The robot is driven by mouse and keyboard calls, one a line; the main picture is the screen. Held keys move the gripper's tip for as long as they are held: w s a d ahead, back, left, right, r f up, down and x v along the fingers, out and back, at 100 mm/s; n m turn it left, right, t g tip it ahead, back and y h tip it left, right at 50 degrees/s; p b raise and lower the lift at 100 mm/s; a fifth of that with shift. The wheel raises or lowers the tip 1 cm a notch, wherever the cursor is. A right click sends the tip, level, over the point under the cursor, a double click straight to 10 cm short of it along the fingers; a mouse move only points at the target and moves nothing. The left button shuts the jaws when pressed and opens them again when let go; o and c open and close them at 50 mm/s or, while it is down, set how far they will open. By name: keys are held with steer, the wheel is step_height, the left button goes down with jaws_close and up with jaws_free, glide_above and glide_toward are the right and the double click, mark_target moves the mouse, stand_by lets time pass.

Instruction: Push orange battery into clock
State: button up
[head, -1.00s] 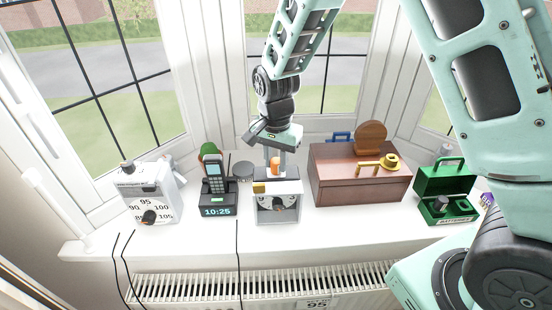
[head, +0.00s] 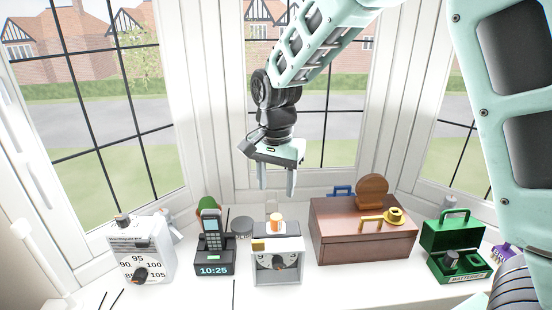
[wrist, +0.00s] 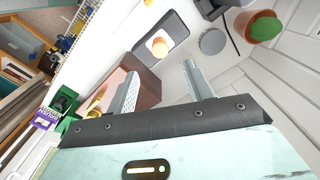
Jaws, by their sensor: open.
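The clock (head: 264,277) is a grey-white box with a dark dial on its front and a yellow block on its top edge. It stands on the sill in the middle of the head view. The orange battery (head: 276,226) sits upright at the clock's top, its upper part showing; how deep it sits I cannot tell. In the wrist view the battery (wrist: 159,47) shows end-on against the clock's dark top (wrist: 174,29). My gripper (head: 277,188) is open and empty above the battery, fingers pointing down and apart from it.
A phone on a dock (head: 213,256) and a white dial box (head: 154,252) stand left of the clock. A brown wooden box (head: 362,243) with a yellow handle stands close on the right, then a green battery box (head: 452,236). A grey round lid (head: 242,224) lies behind.

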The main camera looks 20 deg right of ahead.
step_height(320, 180, up, 8)
steer(key=b, duration=0.1)
steer(key=shift+f, duration=0.15)
stand_by(0.6)
steer(key=s+a+f+n+b, duration=0.1)
steer(key=s+f+n, duration=0.3)
steer(key=s, duration=0.5)
steer(key=s+a+f+n+b, duration=0.1)
steer(key=s+a+f+n, duration=0.2)
steer(key=s+n, duration=0.4)
steer(key=s+a+f+n+b, duration=0.1)
steer(key=s+f+n, duration=0.4)
steer(key=s, duration=0.5)
steer(key=shift+s+a+n+y, duration=0.3)
steer(key=shift+s+a+n, duration=0.1)
steer(key=shift+a+n, duration=0.2)
steer(key=shift+r, duration=0.1)
